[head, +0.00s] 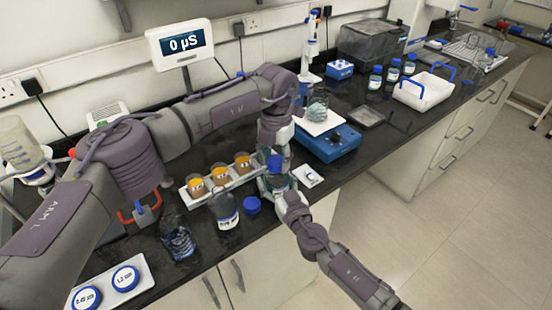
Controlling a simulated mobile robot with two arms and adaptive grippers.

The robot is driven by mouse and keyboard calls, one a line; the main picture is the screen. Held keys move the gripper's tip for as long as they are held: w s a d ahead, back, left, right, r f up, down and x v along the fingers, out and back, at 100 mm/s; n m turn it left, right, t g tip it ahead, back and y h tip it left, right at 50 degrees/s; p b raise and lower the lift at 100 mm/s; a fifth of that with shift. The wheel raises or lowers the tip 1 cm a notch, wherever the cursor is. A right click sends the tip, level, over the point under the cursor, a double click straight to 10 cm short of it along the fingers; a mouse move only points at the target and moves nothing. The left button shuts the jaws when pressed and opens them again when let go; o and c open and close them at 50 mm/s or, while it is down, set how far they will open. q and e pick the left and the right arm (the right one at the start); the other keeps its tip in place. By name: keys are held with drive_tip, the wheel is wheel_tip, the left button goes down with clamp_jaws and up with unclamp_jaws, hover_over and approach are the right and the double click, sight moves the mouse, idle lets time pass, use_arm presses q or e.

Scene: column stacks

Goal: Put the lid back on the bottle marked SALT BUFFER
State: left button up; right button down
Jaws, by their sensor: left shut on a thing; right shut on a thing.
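My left gripper (276,151) reaches down from above, shut on a blue lid (275,163). My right gripper (277,186) comes from the front, shut on a clear bottle (266,185) near the bench's front edge. The lid is right over the bottle's mouth; I cannot tell whether they touch. The bottle's label is mostly hidden by the gripper, so I cannot read it as SALT BUFFER. Another bottle (224,211) with a white label stands to the left, its mouth without a blue lid. A second blue lid (252,205) lies on the bench beside it.
A blue stirrer (332,145) with a beaker (317,107) is at right. A display (180,44) reads 0 µS.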

use_arm(q)
drive_tip(key=o, duration=1.4)
drive_tip(key=shift+c, duration=0.2)
wheel_tip(320, 180, up, 12)
use_arm(e)
unclamp_jaws()
drive_tip(key=v, duration=1.2)
use_arm(q)
drive_tip(key=shift+f, duration=0.1)
use_arm(e)
drive_tip(key=shift+d, duration=0.1)
